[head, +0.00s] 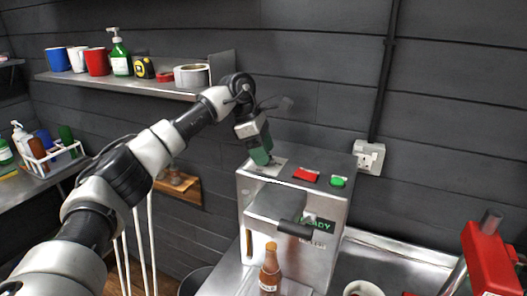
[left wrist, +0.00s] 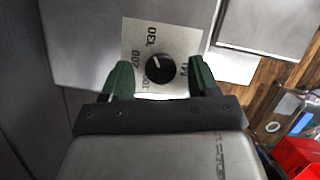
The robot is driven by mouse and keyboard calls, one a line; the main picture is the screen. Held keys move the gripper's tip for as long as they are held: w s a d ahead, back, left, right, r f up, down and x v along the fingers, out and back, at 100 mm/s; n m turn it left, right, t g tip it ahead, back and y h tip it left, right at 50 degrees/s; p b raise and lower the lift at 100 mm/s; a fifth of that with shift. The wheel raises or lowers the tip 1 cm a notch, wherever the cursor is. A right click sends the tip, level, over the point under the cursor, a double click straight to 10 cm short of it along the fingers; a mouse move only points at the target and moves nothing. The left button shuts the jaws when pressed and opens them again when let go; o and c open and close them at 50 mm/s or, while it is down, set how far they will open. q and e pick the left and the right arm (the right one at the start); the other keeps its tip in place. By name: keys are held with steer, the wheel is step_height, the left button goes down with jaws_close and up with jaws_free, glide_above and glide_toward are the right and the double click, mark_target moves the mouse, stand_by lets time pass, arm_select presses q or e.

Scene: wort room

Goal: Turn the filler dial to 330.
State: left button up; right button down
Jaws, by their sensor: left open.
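The filler dial (left wrist: 160,68) is a round black knob with a white pointer mark on a pale plate (left wrist: 134,32) in the left wrist view. The plate's printed marks include 100, 200 and 330, with another partly hidden mark at right. The pointer mark lies up and left of the knob's middle, roughly toward 200. My left gripper (left wrist: 160,76) is open, with its green fingers on either side of the dial; contact cannot be told. In the head view my left gripper (head: 261,157) points down at the filler's top (head: 247,173) and hides the dial. My right gripper is out of view.
The filler has a red button (head: 306,174) and a green button (head: 337,181) on top. A brown bottle (head: 270,270) stands at its front. A wall shelf (head: 130,86) with cups and tape is behind my left arm. A red device (head: 490,262) stands at right.

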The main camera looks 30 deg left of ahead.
arm_select(q)
steer(key=b+v, duration=0.2)
steer(key=v, duration=0.8)
steer(key=shift+r, duration=0.2)
steer(key=shift+s+a+f, duration=0.1)
steer(key=shift+s+f, duration=0.05)
